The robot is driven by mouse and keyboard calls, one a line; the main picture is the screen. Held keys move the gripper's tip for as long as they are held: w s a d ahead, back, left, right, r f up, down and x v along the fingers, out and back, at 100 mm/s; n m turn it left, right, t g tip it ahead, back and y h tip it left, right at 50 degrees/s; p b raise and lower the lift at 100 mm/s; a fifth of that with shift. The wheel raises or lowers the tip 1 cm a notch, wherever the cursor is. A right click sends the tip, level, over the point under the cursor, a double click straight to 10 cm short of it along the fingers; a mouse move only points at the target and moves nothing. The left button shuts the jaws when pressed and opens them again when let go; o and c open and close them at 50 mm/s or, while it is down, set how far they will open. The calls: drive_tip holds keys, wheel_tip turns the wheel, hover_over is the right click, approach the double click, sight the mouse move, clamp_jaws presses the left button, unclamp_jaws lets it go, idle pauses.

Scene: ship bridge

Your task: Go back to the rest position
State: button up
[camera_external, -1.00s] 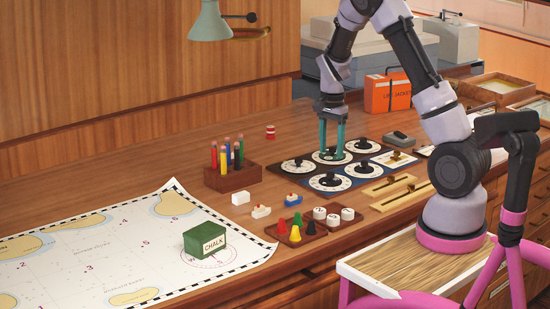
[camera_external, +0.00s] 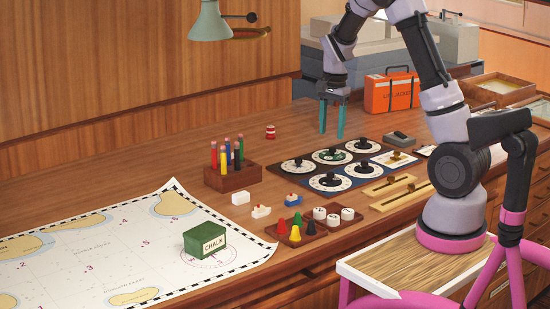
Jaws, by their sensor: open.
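My gripper (camera_external: 332,118) has two teal fingers that point down and stand apart with nothing between them. It hangs above the back of the wooden desk, behind the dial panel (camera_external: 290,177) in the picture. The dial panel carries several round white dials with black knobs. The dial (camera_external: 332,157) at its back middle shows some green on its face. My fingers look clear of the panel.
An orange life jacket case (camera_external: 390,94) stands right of my gripper. A pencil block (camera_external: 233,176), a red-and-white striped piece (camera_external: 270,132), small boats and coloured pawns stand to the left and front. A green chalk box (camera_external: 204,240) sits on the chart (camera_external: 90,260).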

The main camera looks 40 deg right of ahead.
drive_tip(key=s+a+r+n+t+y, duration=0.1)
drive_tip(key=s+a+r+n+t, duration=0.15)
drive_tip(key=s+r, duration=0.45)
drive_tip(key=s+a+r+n+t+y, duration=0.1)
drive_tip(key=s+a+r+n+t, duration=0.25)
drive_tip(key=r, duration=0.55)
drive_tip(key=s+a+r+n, duration=0.2)
drive_tip(key=s, duration=0.5)
drive_tip(key=s+a+r+n+t, duration=0.1)
drive_tip(key=s+a+r+n, duration=0.1)
drive_tip(key=s, duration=0.5)
drive_tip(key=shift+s+a+r+n, duration=0.15)
drive_tip(key=shift+s+a+n, duration=0.1)
drive_tip(key=shift+n, duration=0.35)
